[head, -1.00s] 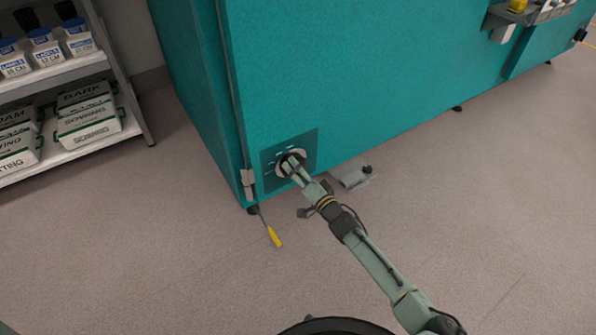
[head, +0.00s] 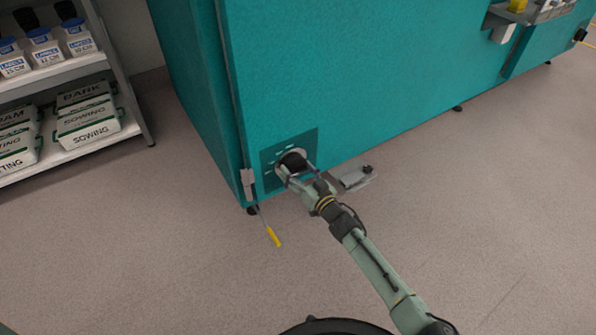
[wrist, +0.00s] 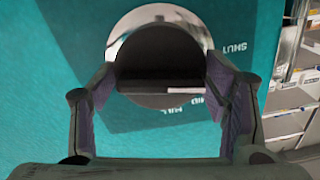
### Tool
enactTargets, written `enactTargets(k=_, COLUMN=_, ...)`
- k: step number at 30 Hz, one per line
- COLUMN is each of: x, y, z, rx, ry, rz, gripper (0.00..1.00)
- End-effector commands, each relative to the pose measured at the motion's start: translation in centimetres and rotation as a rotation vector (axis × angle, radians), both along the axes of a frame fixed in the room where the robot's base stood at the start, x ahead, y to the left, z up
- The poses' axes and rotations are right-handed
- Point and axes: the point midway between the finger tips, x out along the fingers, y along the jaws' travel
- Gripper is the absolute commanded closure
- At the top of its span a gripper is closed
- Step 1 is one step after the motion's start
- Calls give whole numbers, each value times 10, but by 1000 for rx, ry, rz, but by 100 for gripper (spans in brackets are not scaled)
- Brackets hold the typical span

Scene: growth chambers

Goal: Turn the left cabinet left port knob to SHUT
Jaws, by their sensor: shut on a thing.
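The port knob (head: 294,160) is a dark round knob on a pale disc, low on the teal cabinet (head: 330,70). In the wrist view the knob (wrist: 160,60) fills the space between the two fingers of my gripper (wrist: 160,82). My gripper (head: 298,175) is shut on the knob from both sides. A pale pinkish mark (wrist: 185,90) shows at the right part of the knob's bar. The label SHUT (wrist: 232,48) stands to the right of the disc, upside down in this view. More lettering below the disc is partly hidden by the knob and fingers.
A grey pedal-like piece (head: 355,180) lies low just right of the knob. A shelf (head: 75,152) with labelled boxes stands at the left.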

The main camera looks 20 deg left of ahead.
Motion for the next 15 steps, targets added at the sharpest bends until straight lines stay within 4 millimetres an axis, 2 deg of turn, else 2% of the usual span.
enactTargets(k=15, x=-1, y=1, z=0, rx=-135, ry=-176, rz=2, gripper=59)
